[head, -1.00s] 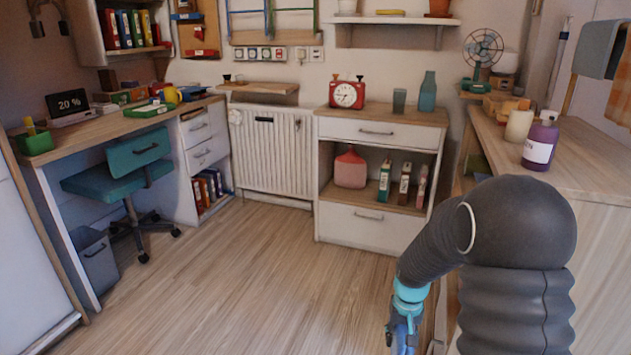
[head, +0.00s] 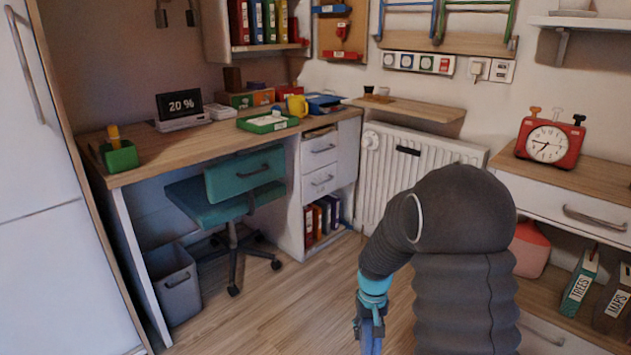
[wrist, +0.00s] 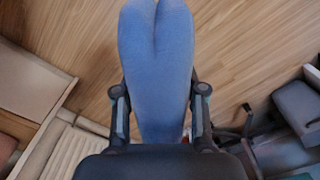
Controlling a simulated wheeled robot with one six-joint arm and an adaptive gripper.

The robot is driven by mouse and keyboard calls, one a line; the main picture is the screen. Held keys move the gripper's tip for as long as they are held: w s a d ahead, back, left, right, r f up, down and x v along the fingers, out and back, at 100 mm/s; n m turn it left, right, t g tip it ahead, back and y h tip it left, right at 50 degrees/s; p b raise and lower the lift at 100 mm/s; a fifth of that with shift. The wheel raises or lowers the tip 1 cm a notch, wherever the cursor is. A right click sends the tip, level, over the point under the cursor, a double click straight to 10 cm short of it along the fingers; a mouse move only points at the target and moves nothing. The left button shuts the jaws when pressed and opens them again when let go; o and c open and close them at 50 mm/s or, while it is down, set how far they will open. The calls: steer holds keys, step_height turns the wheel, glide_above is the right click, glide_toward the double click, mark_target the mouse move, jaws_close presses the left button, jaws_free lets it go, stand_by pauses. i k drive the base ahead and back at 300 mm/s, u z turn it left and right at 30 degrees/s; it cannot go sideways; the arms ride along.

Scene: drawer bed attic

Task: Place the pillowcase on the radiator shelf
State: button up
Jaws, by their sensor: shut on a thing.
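The blue pillowcase (wrist: 157,50) hangs folded between the fingers of my gripper (wrist: 160,95) in the wrist view. My gripper is shut on it, above the wooden floor. In the head view only a bit of blue (head: 371,334) shows at the bottom, below the end of my arm. The radiator shelf (head: 415,108) is a narrow wooden board above the white radiator (head: 405,170), ahead and away from my gripper. A small dark pot and a low item stand at its left end; the rest of its top looks clear. My arm hides the radiator's lower right part.
A desk (head: 190,145) with a teal chair (head: 228,190) and a grey bin (head: 170,285) stands at left. A cabinet with a red clock (head: 548,142) stands at right. A towel rail and sockets (head: 420,64) are on the wall above the shelf. Open wooden floor lies between.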

mark_target(425, 109)
steer(key=z, duration=0.1)
steer(key=i, duration=1.95)
steer(key=z, duration=0.3)
